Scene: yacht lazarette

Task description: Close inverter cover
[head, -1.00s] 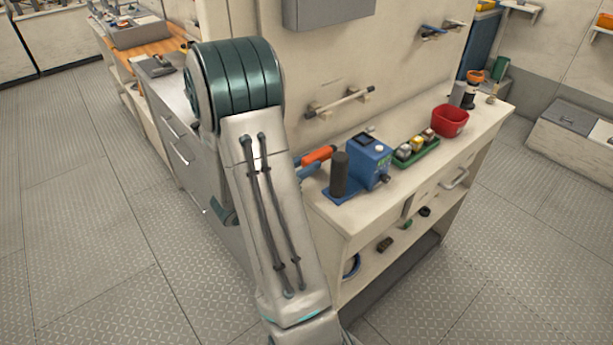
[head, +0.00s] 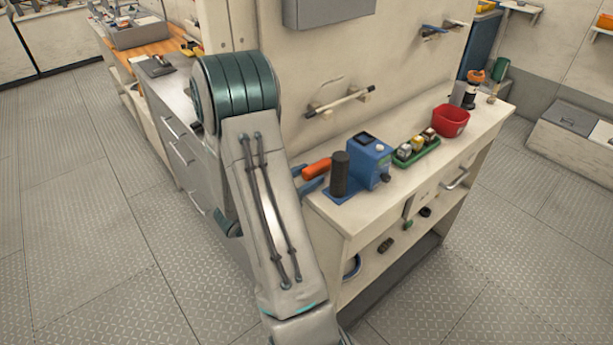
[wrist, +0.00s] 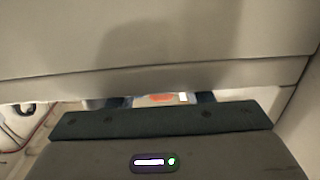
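In the wrist view a large pale grey panel (wrist: 150,45) fills the upper part, very close, with a shadow on it and a straight lower edge. It may be the inverter cover; I cannot tell for sure. My gripper (wrist: 163,99) is just below that edge; its dark finger parts show apart, with a pale strip and an orange patch between them. The panel hides the fingertips, so contact is unclear. No cover can be identified with certainty there; a grey wall box (head: 328,12) is cut off at the top.
A counter (head: 335,215) holds a blue device (head: 368,160), an orange-handled tool (head: 317,168), a green tray (head: 416,152) and a red bin (head: 450,120). A grey drawer cabinet (head: 175,125) stands behind my arm. The floor (head: 80,230) at left is clear.

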